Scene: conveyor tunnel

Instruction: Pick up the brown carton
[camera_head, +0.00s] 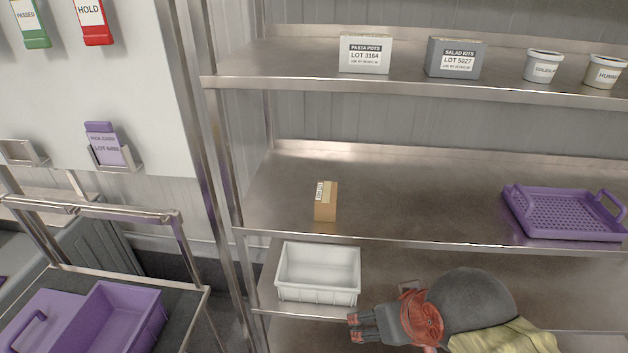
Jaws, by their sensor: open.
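The brown carton (326,207) is a small upright box with a white label on its left side. It stands on the middle metal shelf (420,200), near that shelf's front edge and left of its middle. My gripper (352,328) is at the bottom of the view, with its reddish fingertips apart and pointing left. It is empty and lower in the picture than the carton, apart from it, close to the front of the white bin. No part of the carton is covered by my arm.
A white bin (318,297) sits on the lower shelf below the carton. A purple perforated tray (565,214) lies at the middle shelf's right; the shelf between is clear. The upper shelf (300,64) carries boxes and tubs. A cart with purple trays (125,325) stands at lower left.

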